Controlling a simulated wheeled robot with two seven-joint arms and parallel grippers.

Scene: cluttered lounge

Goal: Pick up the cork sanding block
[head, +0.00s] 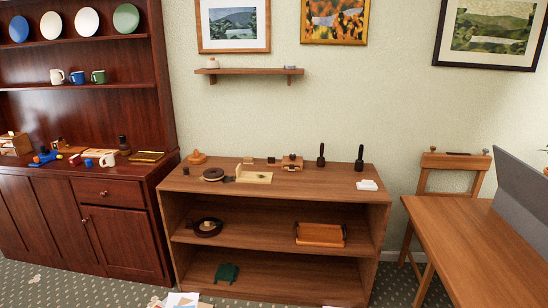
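A wooden shelf unit (290,204) stands against the wall with several small things on its top. A small tan block (248,160) lies near the back of that top, left of centre. It may be the cork sanding block, but it is too small to tell its material. A small dark block (271,160) sits just right of it. A pale wooden board (254,178) lies in front of it. Neither of my grippers shows in the head view.
A dark round roll (213,174), an orange-brown item (197,157), two dark upright tools (321,155) and a white stack (367,185) share the shelf top. A dark hutch (95,185) stands left, a table (470,240) and chair (450,162) right. Papers (180,300) lie on the floor.

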